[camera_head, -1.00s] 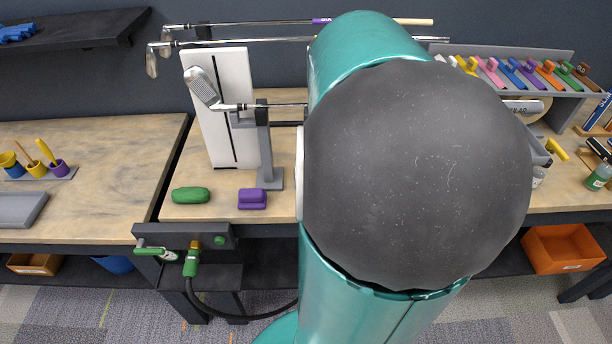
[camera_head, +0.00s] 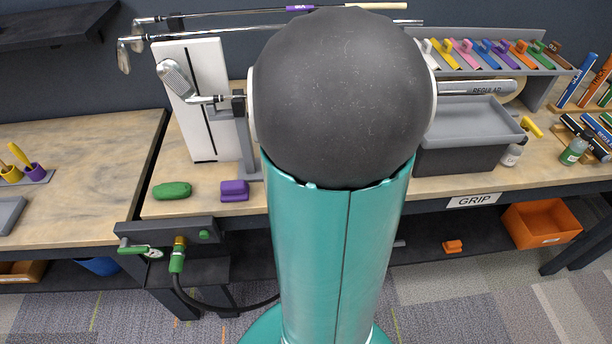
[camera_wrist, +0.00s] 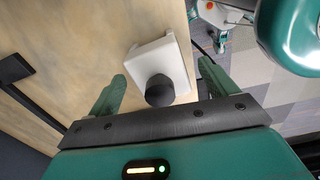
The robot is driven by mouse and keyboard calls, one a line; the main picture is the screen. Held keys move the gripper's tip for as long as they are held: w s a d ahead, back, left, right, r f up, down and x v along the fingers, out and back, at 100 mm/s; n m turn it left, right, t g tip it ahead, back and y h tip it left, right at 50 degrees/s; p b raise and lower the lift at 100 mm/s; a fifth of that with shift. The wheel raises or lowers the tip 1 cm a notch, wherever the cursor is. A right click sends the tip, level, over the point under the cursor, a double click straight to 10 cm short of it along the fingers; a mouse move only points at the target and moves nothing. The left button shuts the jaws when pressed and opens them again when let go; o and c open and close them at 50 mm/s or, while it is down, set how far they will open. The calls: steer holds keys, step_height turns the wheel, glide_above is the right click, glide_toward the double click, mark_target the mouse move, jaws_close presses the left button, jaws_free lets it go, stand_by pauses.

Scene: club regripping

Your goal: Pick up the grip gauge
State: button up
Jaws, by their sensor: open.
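In the wrist view, a white block (camera_wrist: 160,52) with a round black knob (camera_wrist: 159,90) sits on the wooden bench near its edge. It looks like the grip gauge, but I see no label to confirm this. My gripper (camera_wrist: 160,72) is open, with one green finger to each side of the block and knob. The fingers appear apart from it, and the height gap is hard to judge. In the head view my arm hides both the gripper and this block.
In the head view, a club in a stand (camera_head: 243,135), a green block (camera_head: 172,190) and a purple block (camera_head: 234,190) are left of my arm. A grey bin (camera_head: 465,130) is to the right. A vise (camera_head: 170,237) is at the bench front. A colored rack (camera_head: 490,62) is behind.

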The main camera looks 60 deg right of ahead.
steer(key=c, duration=1)
steer(key=shift+w+r, duration=0.1)
steer(key=shift+r, duration=0.05)
